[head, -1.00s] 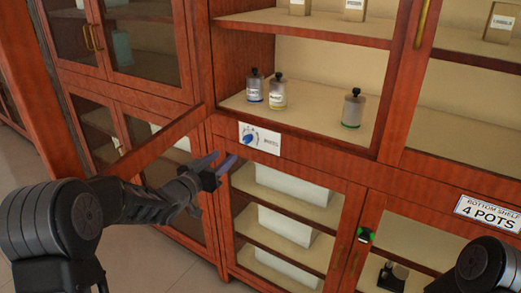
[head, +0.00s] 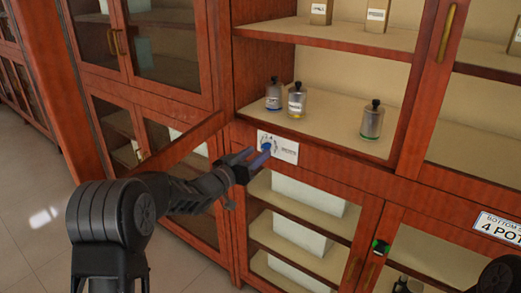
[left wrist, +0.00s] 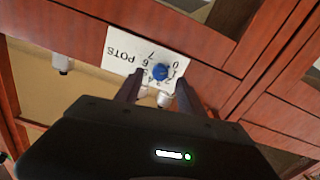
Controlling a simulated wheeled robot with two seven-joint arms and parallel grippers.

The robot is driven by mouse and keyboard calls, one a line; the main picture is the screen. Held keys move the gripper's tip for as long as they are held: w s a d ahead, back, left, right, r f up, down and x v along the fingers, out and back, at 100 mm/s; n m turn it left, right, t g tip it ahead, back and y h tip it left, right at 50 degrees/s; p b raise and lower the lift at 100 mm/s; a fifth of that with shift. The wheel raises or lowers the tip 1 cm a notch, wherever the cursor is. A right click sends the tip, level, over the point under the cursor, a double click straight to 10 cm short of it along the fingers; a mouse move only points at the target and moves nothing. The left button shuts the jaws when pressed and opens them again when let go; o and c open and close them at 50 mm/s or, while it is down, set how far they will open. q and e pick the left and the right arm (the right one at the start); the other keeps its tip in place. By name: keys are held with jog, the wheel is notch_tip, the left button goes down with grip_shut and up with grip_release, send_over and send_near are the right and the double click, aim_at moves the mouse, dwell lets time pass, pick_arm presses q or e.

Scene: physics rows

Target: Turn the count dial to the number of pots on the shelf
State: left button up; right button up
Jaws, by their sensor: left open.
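The count dial (head: 266,148) is a blue knob on a white plate (head: 291,150) marked POTS, on the rail under the open shelf. The left wrist view shows the dial (left wrist: 160,72) with numbers around it, upside down; its setting is too small to read. Three capped pots stand on the shelf above: one with a blue base (head: 274,96), one with a yellow base (head: 297,101), one with a green base (head: 371,122). My left gripper (head: 258,159) is open at the dial, its fingers appearing on either side of the knob. My right gripper does not show clearly.
A sign (head: 497,227) at right reads BOTTOM SHELF, 4 POTS. White boxes (head: 309,196) fill the lower shelves. My right arm shows at the bottom right.

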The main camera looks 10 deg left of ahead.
aim_at(266, 147)
pick_arm(q)
jog(key=shift+x, duration=1.4)
grip_shut()
